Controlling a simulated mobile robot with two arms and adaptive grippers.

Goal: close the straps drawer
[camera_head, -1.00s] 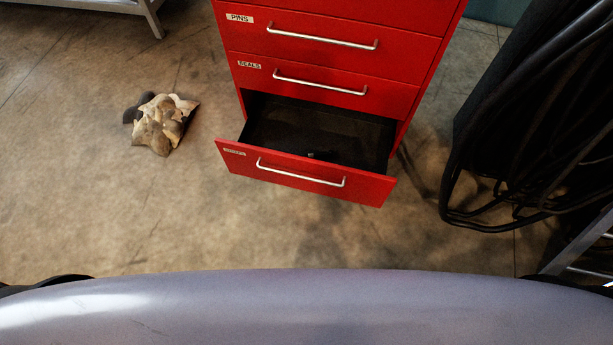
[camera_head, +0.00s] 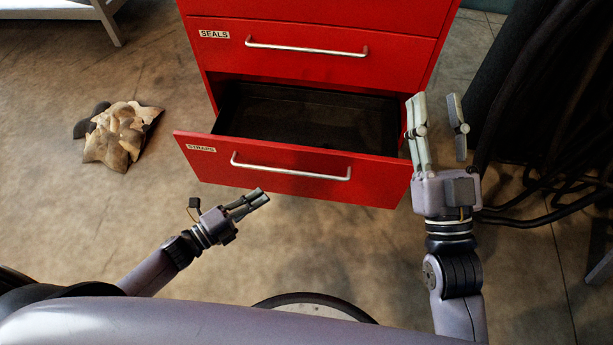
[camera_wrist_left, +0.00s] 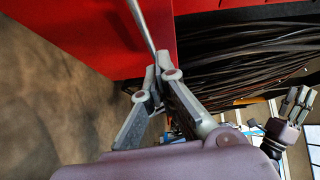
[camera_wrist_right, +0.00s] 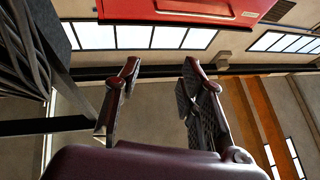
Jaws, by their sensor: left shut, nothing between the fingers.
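The straps drawer (camera_head: 200,165) is the lowest visible drawer of the red cabinet and is pulled out, showing its dark, empty-looking inside. Its silver bar handle (camera_head: 290,172) runs across the red front. My left gripper (camera_head: 264,196) is shut and empty, in front of and below the handle, apart from it in the head view. In the left wrist view its fingers (camera_wrist_left: 155,85) are together, with the handle bar (camera_wrist_left: 142,22) beyond them. My right gripper (camera_head: 437,100) is open and empty beside the drawer's right end. Its parted fingers also show in the right wrist view (camera_wrist_right: 160,75).
The seals drawer (camera_head: 390,45) above is shut. A crumpled tan-and-grey heap (camera_head: 120,133) lies on the floor at left. Black hoses or cables (camera_head: 540,110) hang and lie at right. The floor in front of the drawer is clear.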

